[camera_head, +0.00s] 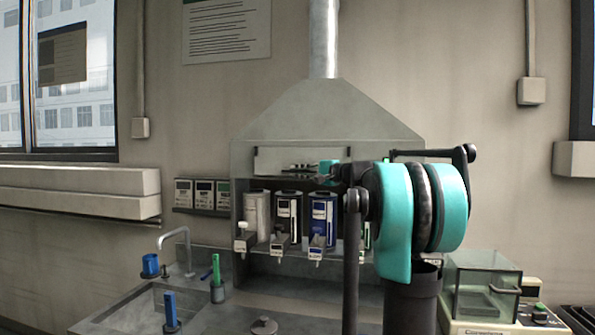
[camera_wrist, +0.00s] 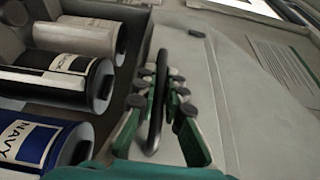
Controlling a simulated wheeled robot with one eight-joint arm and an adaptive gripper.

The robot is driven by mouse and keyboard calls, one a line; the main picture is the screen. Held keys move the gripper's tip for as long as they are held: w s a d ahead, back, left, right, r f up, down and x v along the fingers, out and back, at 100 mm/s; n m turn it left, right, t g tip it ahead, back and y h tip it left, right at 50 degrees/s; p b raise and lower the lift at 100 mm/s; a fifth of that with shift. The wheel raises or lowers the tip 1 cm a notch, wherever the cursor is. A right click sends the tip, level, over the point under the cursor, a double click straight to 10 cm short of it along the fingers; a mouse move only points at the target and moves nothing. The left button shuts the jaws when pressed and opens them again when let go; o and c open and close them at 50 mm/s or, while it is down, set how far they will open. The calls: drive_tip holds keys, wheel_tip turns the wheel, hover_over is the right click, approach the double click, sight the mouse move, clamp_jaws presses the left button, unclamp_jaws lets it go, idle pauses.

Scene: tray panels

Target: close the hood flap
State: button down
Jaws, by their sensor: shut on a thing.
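The hood flap (camera_head: 272,160) is a pale grey panel at the top of the hood's front opening. It stands raised, and the shelf below it is open to view. Its dark handle (camera_wrist: 162,68) is a black bar that runs lengthwise in the wrist view. My gripper (camera_wrist: 159,103) has its green fingers on both sides of this bar and is shut on it. In the head view my gripper (camera_head: 318,170) is at the flap's right half, and my arm hides the flap's right end.
The grey hood (camera_head: 330,112) holds several cartridges, among them a navy one (camera_head: 322,215) and a black-and-white one (camera_head: 288,218), close under the flap. A sink (camera_head: 140,305) is at the lower left. A glass box (camera_head: 482,285) stands at the lower right.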

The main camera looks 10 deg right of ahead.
drive_tip(key=shift+w+d+f, duration=0.15)
drive_tip(key=shift+w, duration=0.15)
idle(0.4)
drive_tip(key=c, duration=1.6)
unclamp_jaws()
drive_tip(key=v, duration=1.2)
